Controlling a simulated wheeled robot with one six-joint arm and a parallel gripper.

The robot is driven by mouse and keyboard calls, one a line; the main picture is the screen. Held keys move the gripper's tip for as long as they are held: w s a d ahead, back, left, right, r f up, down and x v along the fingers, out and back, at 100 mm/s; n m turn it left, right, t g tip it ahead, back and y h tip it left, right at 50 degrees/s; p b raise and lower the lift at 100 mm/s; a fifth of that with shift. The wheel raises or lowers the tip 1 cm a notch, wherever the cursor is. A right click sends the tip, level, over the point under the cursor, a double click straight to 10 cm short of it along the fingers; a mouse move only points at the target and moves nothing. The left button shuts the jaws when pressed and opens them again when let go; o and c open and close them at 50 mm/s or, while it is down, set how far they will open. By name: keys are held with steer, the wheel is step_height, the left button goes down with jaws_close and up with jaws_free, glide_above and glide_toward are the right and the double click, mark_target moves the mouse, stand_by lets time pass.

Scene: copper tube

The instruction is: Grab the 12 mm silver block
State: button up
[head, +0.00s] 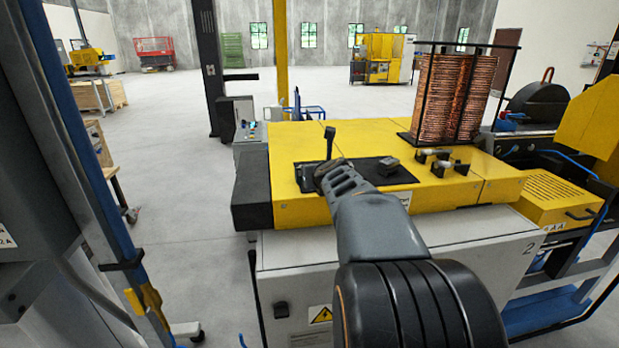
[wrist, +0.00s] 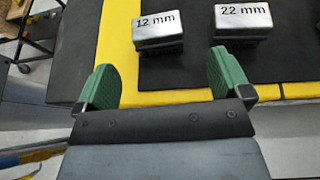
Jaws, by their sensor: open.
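The 12 mm silver block (wrist: 158,34) lies on a black mat (wrist: 190,68) in the wrist view, its label facing up. My gripper (wrist: 167,80) is open and empty, its two green fingers spread apart. In the head view my arm reaches over the yellow machine top, and the fingertips and the 12 mm block cannot be made out.
A silver 22 mm block (wrist: 243,22) sits just right of the 12 mm block. The yellow machine top (head: 297,140) carries the black mat, an upright black lever (head: 330,143) and several small black-and-silver parts (head: 440,160). A copper tube stack (head: 455,98) stands behind.

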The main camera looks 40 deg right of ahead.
steer(key=shift+b+x, duration=0.55)
steer(key=shift+x, duration=2.55)
steer(key=shift+a, duration=0.15)
